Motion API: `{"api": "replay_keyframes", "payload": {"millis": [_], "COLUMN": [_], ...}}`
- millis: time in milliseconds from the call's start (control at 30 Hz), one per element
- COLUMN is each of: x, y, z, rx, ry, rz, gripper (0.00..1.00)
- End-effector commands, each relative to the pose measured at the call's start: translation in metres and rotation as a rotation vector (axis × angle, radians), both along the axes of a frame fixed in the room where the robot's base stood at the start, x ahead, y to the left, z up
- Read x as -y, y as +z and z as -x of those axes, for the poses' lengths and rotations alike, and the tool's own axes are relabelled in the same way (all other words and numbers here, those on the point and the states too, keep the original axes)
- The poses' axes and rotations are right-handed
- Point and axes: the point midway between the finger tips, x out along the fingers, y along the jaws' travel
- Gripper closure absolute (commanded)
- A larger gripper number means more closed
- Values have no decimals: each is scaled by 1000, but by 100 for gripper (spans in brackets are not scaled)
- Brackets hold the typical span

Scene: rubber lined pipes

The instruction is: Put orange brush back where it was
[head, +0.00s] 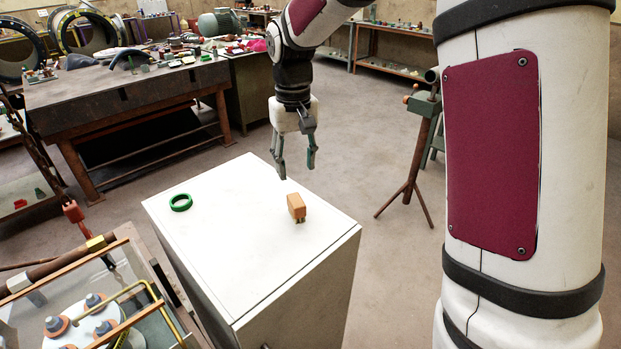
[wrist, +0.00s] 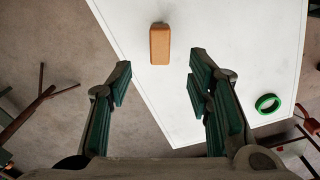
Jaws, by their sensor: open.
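My gripper (head: 295,168) is open and empty, pointing down above the far edge of the cabinet, behind and above the brush. In the wrist view my gripper (wrist: 160,70) has its green-padded fingers wide apart, touching nothing.
A green ring (head: 181,202) lies on the white cabinet (head: 225,240) to the left. A cluttered dark workbench (head: 120,88) stands behind at left. A pipe stand on a tripod (head: 412,170) is at right. A glass-topped case (head: 90,310) is near, front left.

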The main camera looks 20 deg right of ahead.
Motion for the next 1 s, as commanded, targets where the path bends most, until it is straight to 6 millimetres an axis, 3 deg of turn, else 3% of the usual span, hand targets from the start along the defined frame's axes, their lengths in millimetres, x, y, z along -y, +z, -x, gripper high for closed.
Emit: {"api": "replay_keyframes", "payload": {"millis": [167, 300, 500, 800, 1000], "x": [-1, -1, -1, 1, 1], "y": [37, 71, 103, 112, 105], "z": [31, 74, 138, 228, 257], "rx": [64, 142, 255, 415, 475], "ry": [4, 7, 5, -1, 0], "rz": [23, 44, 51, 23, 1], "gripper": [54, 54, 54, 54, 54]}}
